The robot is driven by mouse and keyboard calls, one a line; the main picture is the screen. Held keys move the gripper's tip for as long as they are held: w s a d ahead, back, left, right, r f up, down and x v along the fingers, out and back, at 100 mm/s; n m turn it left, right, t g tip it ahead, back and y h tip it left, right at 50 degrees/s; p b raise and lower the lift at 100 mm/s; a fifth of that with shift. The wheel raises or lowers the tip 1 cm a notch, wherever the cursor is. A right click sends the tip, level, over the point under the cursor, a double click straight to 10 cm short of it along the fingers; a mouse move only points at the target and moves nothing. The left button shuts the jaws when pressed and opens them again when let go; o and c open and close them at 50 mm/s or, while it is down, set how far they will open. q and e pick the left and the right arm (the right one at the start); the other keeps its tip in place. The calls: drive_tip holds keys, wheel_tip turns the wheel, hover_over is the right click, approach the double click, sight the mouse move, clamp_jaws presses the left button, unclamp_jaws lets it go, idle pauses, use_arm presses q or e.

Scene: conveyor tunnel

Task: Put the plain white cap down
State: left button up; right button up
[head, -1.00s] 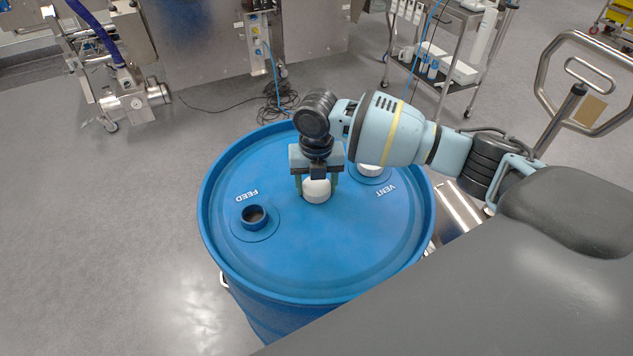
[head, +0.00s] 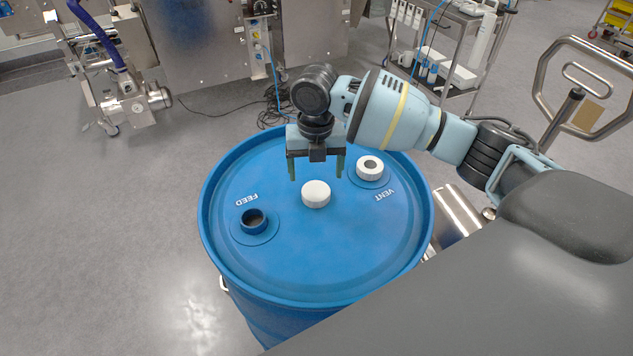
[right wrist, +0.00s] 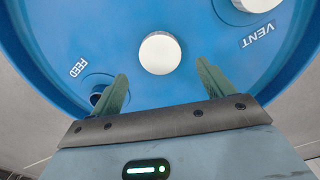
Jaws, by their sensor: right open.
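The plain white cap (head: 316,194) rests on the blue drum lid (head: 300,260), between the FEED and VENT openings. It also shows in the right wrist view (right wrist: 160,53), just beyond the fingertips. My right gripper (head: 316,174) is open and empty above the cap, with its fingers apart and clear of it. In the right wrist view its two green fingers (right wrist: 163,80) are spread. My left gripper does not show.
The drum has a raised rim around its lid. A steel trolley (head: 455,50) with bottles stands behind at the right. A steel machine (head: 200,45) and loose black cables (head: 275,105) are behind the drum. The front of the lid is clear.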

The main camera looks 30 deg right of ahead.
sight(316, 191)
wheel_tip(316, 191, up, 6)
drive_tip(key=shift+f, duration=0.1)
idle(0.7)
